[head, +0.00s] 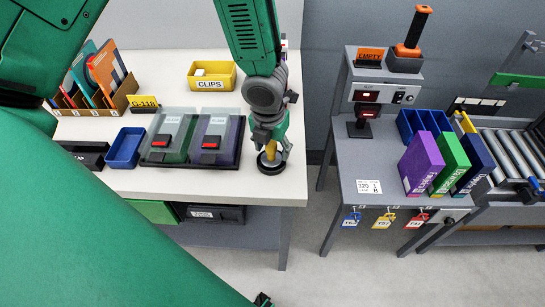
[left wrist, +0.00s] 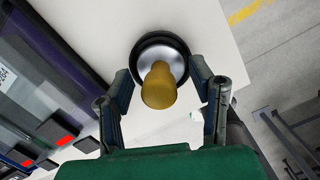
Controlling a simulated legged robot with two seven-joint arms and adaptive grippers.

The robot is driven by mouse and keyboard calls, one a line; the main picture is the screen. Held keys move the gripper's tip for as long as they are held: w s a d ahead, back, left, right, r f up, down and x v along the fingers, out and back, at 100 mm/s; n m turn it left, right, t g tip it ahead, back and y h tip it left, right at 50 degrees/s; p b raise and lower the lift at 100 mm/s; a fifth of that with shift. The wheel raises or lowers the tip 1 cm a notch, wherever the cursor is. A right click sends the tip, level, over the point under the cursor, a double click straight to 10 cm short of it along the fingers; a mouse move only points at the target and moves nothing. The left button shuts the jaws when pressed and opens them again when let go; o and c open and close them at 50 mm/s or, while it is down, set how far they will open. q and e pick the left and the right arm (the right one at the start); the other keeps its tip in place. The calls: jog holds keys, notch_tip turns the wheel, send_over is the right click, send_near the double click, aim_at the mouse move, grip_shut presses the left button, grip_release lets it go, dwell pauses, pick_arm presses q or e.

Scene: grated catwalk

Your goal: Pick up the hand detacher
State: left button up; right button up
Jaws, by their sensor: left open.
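The hand detacher appears to be the upright tool with a yellow knob handle (head: 270,150) and a round black base, standing on the white table near its right front corner. In the left wrist view its knob (left wrist: 159,86) points toward the camera, above a silver disc and black ring. My left gripper (head: 272,143) reaches down over it from above and hides part of it in the head view. In the left wrist view the open fingers (left wrist: 162,88) stand on either side of the knob, with a visible gap at each side. My right gripper is not in view.
Just left of the detacher is a black tray with two lidded boxes (head: 215,137). A yellow CLIPS bin (head: 212,76) stands behind. The table's right edge is close.

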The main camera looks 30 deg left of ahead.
pick_arm(q)
grip_shut()
